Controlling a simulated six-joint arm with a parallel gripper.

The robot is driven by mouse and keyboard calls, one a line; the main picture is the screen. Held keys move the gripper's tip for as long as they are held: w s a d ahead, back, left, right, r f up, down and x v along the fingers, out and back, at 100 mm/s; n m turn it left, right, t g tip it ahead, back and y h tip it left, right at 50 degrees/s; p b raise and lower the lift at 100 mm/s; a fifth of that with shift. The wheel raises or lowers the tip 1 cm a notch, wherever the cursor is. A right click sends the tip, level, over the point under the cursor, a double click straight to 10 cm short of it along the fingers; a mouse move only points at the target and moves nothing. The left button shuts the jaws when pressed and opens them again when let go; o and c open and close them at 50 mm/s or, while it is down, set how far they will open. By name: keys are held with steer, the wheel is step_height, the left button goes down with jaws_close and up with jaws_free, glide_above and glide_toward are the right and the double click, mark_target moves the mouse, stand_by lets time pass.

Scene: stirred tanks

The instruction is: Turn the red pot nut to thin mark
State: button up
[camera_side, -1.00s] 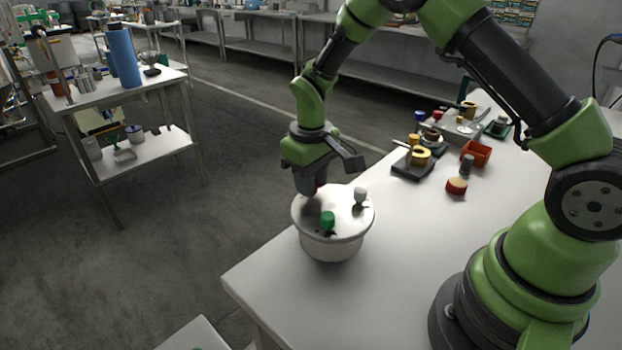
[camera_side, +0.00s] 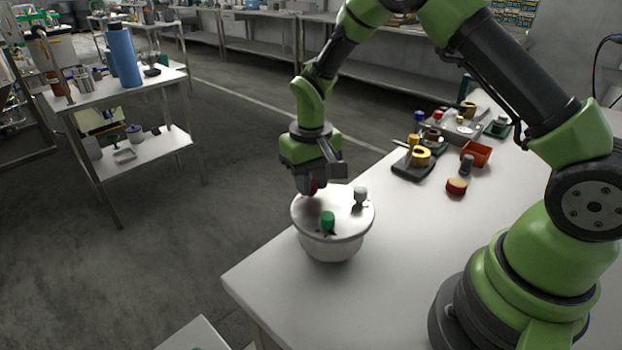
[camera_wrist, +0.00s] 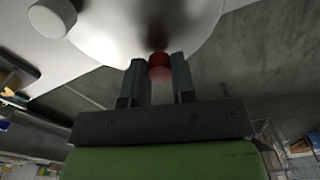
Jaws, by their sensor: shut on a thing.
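The white pot (camera_side: 331,247) stands at the near left corner of the table, under a round pale lid (camera_side: 337,205). A red nut (camera_side: 311,188) sits at the back left of the lid, partly hidden by my gripper in the side view. In the wrist view the red nut (camera_wrist: 160,66) is between the two fingers. My gripper (camera_wrist: 160,78) is shut on the red nut, pointing down at the lid. A green nut (camera_side: 327,220) and a white nut (camera_side: 360,194) stand on the lid. I cannot make out a thin mark.
Right of the pot are a black stand with a yellow ring (camera_side: 420,157), an orange bin (camera_side: 476,153) and a red-and-yellow round piece (camera_side: 456,186). The tabletop in front of my base is clear. The table edge is close to the pot.

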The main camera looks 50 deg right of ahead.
steer(key=o, duration=0.9)
step_height(320, 180, up, 9)
steer(key=shift+r, duration=0.5)
steer(key=s+a+r+t+y, duration=0.1)
steer(key=s+r+t, duration=0.2)
steer(key=s+r, duration=0.7)
steer(key=s+r+t, duration=0.1)
steer(key=s, duration=0.2)
steer(key=s+a+t, duration=0.1)
steer(key=s, duration=0.3)
steer(key=s+r+m+t+y, duration=0.1)
steer(key=s+t, duration=0.1)
steer(key=s, duration=0.2)
steer(key=shift+a+r, duration=0.3)
steer(key=shift+a, duration=0.05)
